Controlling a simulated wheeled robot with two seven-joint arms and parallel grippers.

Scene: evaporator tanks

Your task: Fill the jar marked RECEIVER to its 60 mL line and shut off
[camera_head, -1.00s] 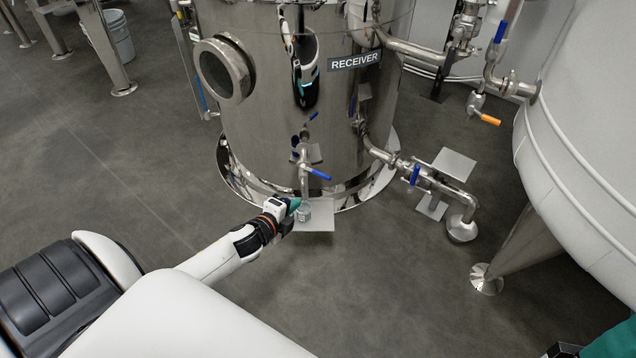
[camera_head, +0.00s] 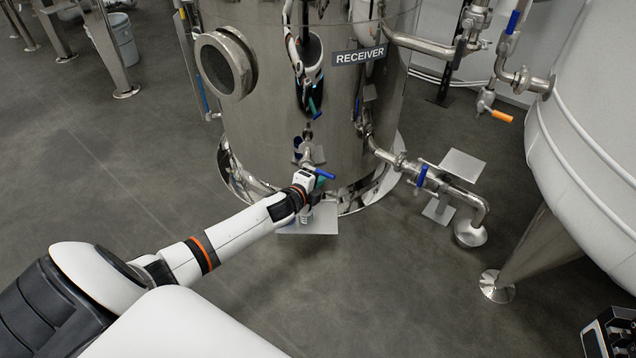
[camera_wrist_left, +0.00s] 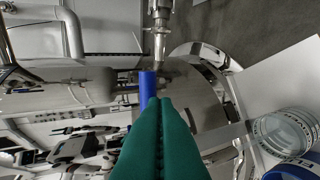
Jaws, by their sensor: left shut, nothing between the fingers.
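The steel tank with the RECEIVER sign (camera_head: 359,56) has a sampling tap with a blue valve handle (camera_head: 326,173) low on its front. My left gripper (camera_head: 319,183) is shut and empty beside this handle. In the left wrist view its green fingertips (camera_wrist_left: 160,102) are at the blue handle (camera_wrist_left: 147,88); I cannot tell whether they touch. The clear jar (camera_wrist_left: 284,130) stands on the white plate (camera_wrist_left: 290,80); its liquid level is unclear. In the head view my gripper hides most of the jar. A black part of my right gripper (camera_head: 612,335) shows at the lower right, fingers out of frame.
A side pipe with another blue valve handle (camera_head: 422,175) leaves the tank at right. An orange-handled valve (camera_head: 500,115) hangs by the white tank (camera_head: 590,120), whose leg (camera_head: 525,255) stands on the floor. The floor in front is clear.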

